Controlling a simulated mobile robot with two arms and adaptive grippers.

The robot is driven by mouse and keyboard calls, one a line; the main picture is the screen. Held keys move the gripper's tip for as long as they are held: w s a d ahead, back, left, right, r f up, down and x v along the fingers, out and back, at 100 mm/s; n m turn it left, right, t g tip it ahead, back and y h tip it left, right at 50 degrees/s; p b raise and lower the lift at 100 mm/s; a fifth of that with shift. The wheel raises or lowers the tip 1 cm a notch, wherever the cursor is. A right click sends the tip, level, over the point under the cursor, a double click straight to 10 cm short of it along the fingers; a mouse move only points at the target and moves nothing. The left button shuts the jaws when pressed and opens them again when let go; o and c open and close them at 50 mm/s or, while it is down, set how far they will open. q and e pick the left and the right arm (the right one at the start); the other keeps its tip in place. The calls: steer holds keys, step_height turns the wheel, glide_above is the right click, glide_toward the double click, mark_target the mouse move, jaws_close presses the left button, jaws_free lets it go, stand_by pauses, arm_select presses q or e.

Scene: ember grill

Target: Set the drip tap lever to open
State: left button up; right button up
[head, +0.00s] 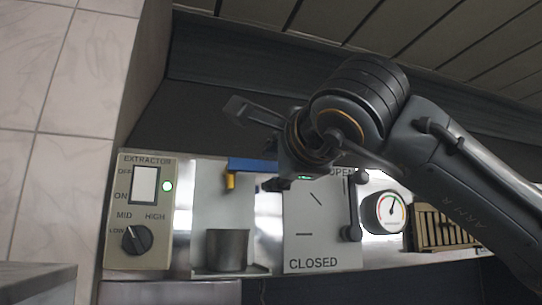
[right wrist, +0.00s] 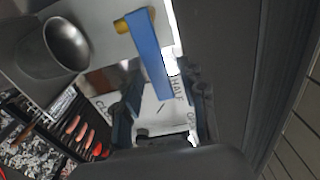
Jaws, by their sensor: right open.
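The drip tap has a blue lever (head: 252,165) and a yellow spout (head: 230,181) on a grey back plate in the head view. The lever lies about level there; its right end is hidden behind my right gripper (head: 281,180). In the right wrist view the blue lever (right wrist: 149,57) reaches between the two open fingers of my right gripper (right wrist: 164,85); I cannot tell whether they touch it. The white sign (head: 322,235) right of the tap reads OPEN at the top and CLOSED at the bottom. My left gripper is not in view.
A steel cup (head: 228,248) stands under the spout. The extractor panel (head: 140,215) is at the left; a round gauge (head: 384,212) and a slatted wooden piece (head: 437,226) are at the right. The right wrist view shows a grill with coals (right wrist: 35,152) and several sausages (right wrist: 72,124).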

steer(key=shift+w+a, duration=0.2)
steer(key=shift+w, duration=0.3)
jaws_close()
steer(key=shift+s+d, duration=0.1)
